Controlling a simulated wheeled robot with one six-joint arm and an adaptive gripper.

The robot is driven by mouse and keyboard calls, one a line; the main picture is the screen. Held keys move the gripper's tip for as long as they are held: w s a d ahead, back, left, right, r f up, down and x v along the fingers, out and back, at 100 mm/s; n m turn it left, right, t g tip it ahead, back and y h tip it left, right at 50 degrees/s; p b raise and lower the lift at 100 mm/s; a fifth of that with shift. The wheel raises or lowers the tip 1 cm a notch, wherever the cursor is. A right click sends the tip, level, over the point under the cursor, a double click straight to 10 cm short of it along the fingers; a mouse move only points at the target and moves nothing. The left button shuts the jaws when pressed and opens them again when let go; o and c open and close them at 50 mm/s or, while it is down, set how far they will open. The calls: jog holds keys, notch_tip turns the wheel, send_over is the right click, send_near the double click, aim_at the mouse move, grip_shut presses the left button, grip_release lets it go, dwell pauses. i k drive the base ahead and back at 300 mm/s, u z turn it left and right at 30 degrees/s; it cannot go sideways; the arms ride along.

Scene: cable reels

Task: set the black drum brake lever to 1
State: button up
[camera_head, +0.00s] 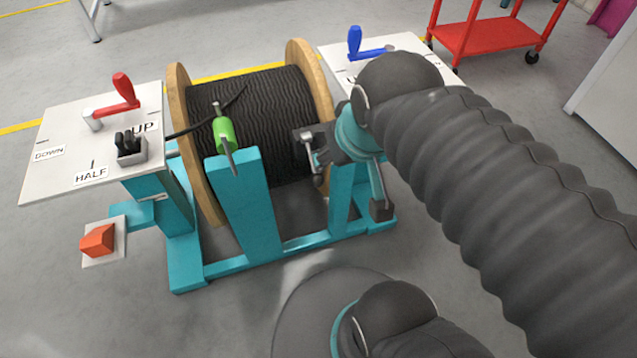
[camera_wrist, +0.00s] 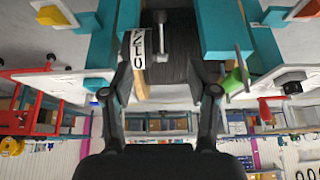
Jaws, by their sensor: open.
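The drum (camera_head: 265,110) is wound with black cable between two wooden flanges, on a teal stand. My gripper (camera_head: 308,145) is at its right flange, seen from behind and partly hidden by my arm. In the wrist view my gripper (camera_wrist: 164,105) has its two fingers spread apart with nothing between them. A grey metal lever (camera_wrist: 160,38) with a crossbar stands just beyond the fingers, before the dark drum, beside a white label (camera_wrist: 138,48) whose text I cannot read surely. I cannot tell whether this is the black drum's brake lever, nor its setting.
A green-handled lever (camera_head: 223,135) stands at the stand's front upright. A red crank (camera_head: 115,98) is on the left panel marked DOWN, HALF and UP, near a black switch (camera_head: 129,145). A blue crank (camera_head: 362,46) is on the right panel. A red cart (camera_head: 487,37) stands behind.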

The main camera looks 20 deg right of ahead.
aim_at(317, 180)
jog(key=z, duration=0.85)
jog(key=k, duration=1.15)
jog(key=u, duration=1.3)
jog(key=i, duration=0.5)
